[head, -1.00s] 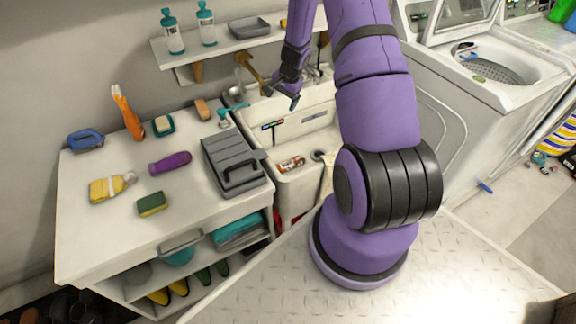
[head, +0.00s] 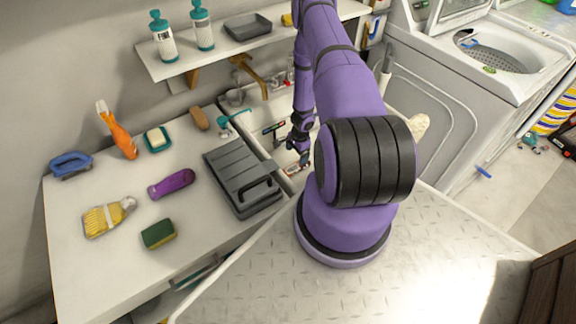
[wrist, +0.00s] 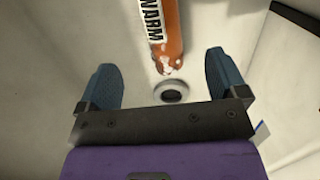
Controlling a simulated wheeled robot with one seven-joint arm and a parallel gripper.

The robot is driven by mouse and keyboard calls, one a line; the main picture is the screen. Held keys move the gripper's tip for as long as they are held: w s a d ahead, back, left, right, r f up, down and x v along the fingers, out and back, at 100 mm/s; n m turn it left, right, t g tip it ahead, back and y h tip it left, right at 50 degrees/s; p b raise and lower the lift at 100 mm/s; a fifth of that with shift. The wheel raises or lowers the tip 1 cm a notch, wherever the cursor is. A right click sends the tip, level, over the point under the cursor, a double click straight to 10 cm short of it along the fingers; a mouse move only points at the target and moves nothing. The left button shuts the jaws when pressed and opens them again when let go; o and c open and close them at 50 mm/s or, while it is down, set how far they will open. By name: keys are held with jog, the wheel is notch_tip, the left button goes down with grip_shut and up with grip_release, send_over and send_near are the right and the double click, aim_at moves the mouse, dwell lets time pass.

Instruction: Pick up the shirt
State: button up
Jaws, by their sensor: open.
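No thing is clearly recognisable as a shirt in either view. A cream, cloth-like thing (head: 419,128) shows partly behind my arm in the head view, and I cannot tell what it is. My gripper (head: 299,164) hangs inside the white sink basin in the head view. In the wrist view my gripper (wrist: 162,75) is open, with nothing between its two blue fingers.
A grey toolbox (head: 240,170) sits on the white counter left of the sink, with a purple bottle (head: 171,183) and a sponge (head: 158,234). A shelf (head: 175,68) holds pump bottles above. An open washing machine (head: 455,110) stands at right.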

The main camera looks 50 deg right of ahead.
aim_at(294, 165)
jog(key=shift+w+a+f, duration=0.15)
jog(key=shift+a+f, duration=0.05)
jog(key=shift+f, duration=1.45)
jog(key=shift+w+a+f, duration=0.1)
jog(key=shift+a+f, duration=0.05)
jog(key=shift+f, duration=1.55)
jog(key=shift+w+a+f, duration=0.15)
jog(key=shift+a+f, duration=0.05)
jog(key=shift+f, duration=1.45)
jog(key=c, duration=1.1)
